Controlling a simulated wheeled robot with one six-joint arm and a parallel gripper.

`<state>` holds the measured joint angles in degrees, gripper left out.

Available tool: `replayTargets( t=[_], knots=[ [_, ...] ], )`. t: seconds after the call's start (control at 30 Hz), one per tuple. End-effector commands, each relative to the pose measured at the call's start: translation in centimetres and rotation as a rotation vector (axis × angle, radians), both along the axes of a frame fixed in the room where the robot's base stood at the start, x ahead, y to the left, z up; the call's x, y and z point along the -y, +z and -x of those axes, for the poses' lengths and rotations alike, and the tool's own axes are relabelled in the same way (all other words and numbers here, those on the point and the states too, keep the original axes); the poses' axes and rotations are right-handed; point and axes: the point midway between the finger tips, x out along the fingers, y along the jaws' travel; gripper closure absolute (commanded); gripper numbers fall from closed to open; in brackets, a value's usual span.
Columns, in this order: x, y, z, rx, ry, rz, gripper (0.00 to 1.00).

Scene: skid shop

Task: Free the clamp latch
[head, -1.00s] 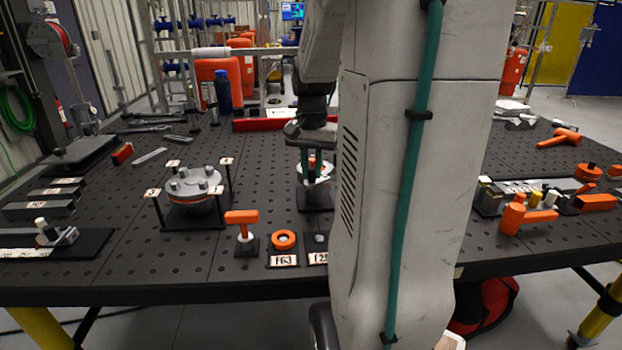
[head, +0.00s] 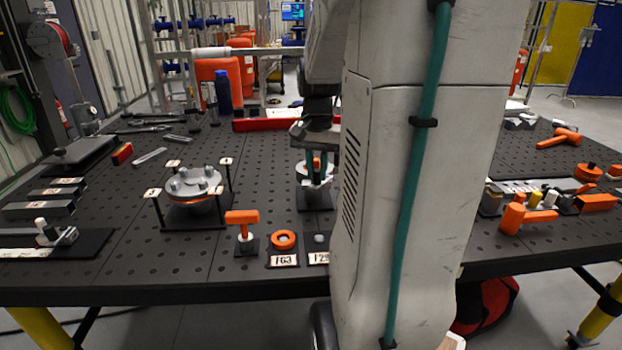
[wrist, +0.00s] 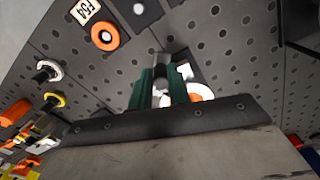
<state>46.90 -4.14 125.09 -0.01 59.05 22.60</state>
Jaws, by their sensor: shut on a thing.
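My gripper (head: 315,168) has green fingers and points down over a small fixture with an orange-tipped part. A clamp-like metal device with a white knob (head: 41,223) stands at the far left.
A bolted flange (head: 194,183) with black posts stands left of my gripper. An orange T-handle (head: 242,222) and an orange ring (head: 284,240) are near the front edge. Orange tools and fittings (head: 513,215) lie at the right. My arm hides the table's middle right.

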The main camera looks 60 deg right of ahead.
Motion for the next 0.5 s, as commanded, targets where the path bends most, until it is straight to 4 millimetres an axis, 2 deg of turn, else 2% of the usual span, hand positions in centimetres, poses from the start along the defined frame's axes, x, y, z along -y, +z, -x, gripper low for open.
replayTargets(
  t=[0.27, 0.5],
  knots=[
    [0.23, 0.0, 0.93, 0.0, -0.001, 0.0, 0.9],
    [0.24, 0.0, 0.96, 0.0, 0.0, 0.0, 0.9]
  ],
)
